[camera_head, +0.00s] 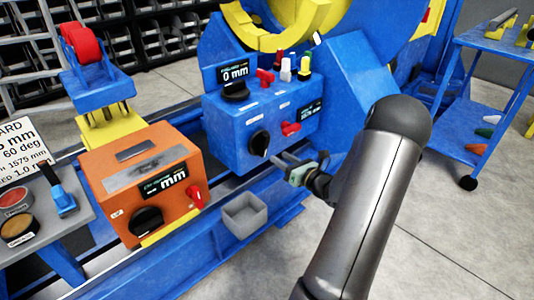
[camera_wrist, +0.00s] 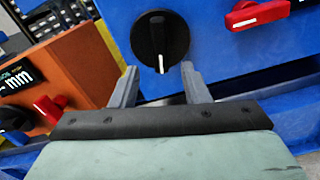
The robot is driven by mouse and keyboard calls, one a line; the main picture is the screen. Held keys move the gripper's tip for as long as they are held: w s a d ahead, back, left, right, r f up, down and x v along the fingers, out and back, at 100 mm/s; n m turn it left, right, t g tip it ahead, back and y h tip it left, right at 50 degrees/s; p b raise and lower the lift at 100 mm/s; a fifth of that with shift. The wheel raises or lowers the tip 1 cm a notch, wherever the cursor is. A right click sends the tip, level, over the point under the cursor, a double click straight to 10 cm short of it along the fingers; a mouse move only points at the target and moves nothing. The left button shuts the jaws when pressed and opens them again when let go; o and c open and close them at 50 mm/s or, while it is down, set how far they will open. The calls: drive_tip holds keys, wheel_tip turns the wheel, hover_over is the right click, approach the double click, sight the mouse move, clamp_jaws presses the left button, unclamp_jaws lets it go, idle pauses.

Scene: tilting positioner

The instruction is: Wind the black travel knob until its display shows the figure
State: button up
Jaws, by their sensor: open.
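Three black knobs are in view; I cannot read which is labelled travel. One knob (camera_head: 259,142) is on the front of the blue box; in the wrist view this knob (camera_wrist: 160,42) has a white pointer line aimed downward. My gripper (camera_head: 279,161) is open and empty just in front of it. In the wrist view its fingertips (camera_wrist: 158,71) lie below the knob's middle, with no visible grip on it. Another black knob (camera_head: 235,91) sits on top, below a display (camera_head: 236,72) reading "0 mm". The third knob (camera_head: 146,221) is on the orange box, below a display (camera_head: 164,182) showing "mm", figure unclear.
A red lever (camera_head: 291,129) and a dark display (camera_head: 310,111) are right of the front knob. A grey bin (camera_head: 245,214) lies below my gripper. A partly cut-off card (camera_head: 22,152) stands at left.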

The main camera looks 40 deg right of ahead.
sight(266, 149)
drive_tip(key=w, duration=0.2)
drive_tip(key=w+b, duration=0.1)
drive_tip(key=w, duration=0.2)
drive_tip(key=w+b, duration=0.1)
drive_tip(key=w, duration=0.1)
drive_tip(key=shift+w+a, duration=0.3)
drive_tip(key=shift+w, duration=0.05)
clamp_jaws()
drive_tip(key=shift+r+m+p, duration=0.3)
drive_tip(key=shift+m+p, duration=0.1)
drive_tip(key=shift+p, duration=1.45)
drive_tip(key=shift+f+m+p, duration=0.25)
drive_tip(key=shift+m+p, duration=0.35)
drive_tip(key=shift+a+f, duration=0.1)
drive_tip(key=shift+f, duration=0.05)
